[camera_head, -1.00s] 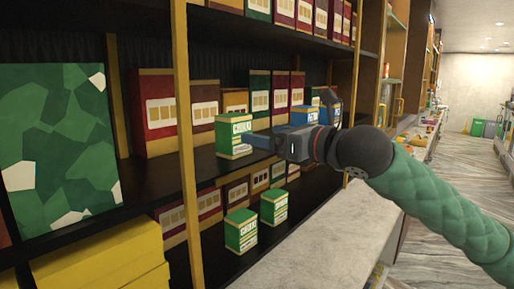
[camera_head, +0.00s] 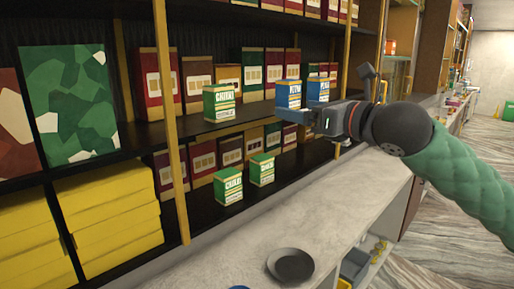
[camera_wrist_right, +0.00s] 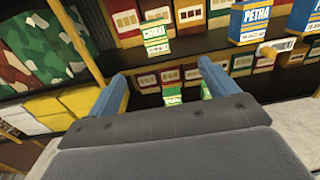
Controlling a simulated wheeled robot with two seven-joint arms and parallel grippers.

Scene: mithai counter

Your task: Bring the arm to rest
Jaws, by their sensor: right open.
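My right gripper (camera_head: 282,114) reaches in from the right in the head view, in front of the shelves. Its jaws are open and empty; both blue fingers stand apart in the right wrist view (camera_wrist_right: 163,84). A green-and-white box (camera_head: 219,104) stands upright on the middle shelf, left of the gripper and apart from it. It also shows beyond the fingers in the right wrist view (camera_wrist_right: 155,38). Two like green boxes (camera_head: 228,187) (camera_head: 262,170) stand on the lower shelf. My left gripper is not in view.
Two blue boxes (camera_head: 289,93) (camera_head: 318,91) stand on the middle shelf just behind the right gripper. Red and brown boxes line the back. Yellow boxes (camera_head: 115,225) are stacked at left. A dark plate (camera_head: 291,265) lies on the pale counter (camera_head: 240,250).

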